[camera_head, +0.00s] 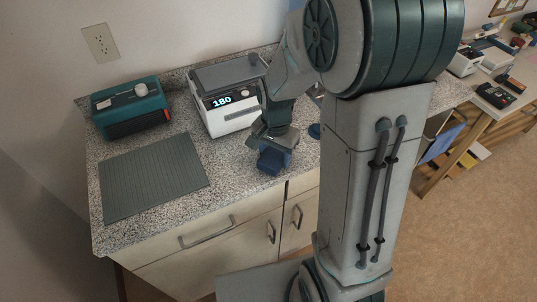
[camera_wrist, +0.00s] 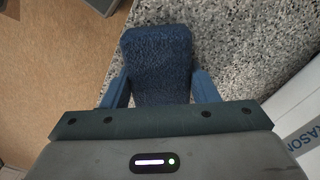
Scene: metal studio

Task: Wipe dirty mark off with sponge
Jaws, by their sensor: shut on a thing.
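A blue sponge (camera_wrist: 157,62) with a rough surface sits between the two blue fingers of my gripper (camera_wrist: 160,88) in the wrist view. My gripper is shut on it. In the head view my gripper (camera_head: 272,150) points down over the front part of the speckled countertop (camera_head: 236,162), and the sponge (camera_head: 271,162) shows as a blue block under it. I cannot tell whether the sponge touches the counter. No dirty mark is clearly visible; my arm hides part of the counter on the right.
A white device with a lit display reading 180 (camera_head: 231,112) stands just behind and left of my gripper. A teal device (camera_head: 130,107) stands at the back left. A grey ribbed mat (camera_head: 154,178) lies at the front left. A cluttered workbench (camera_head: 487,105) is far right.

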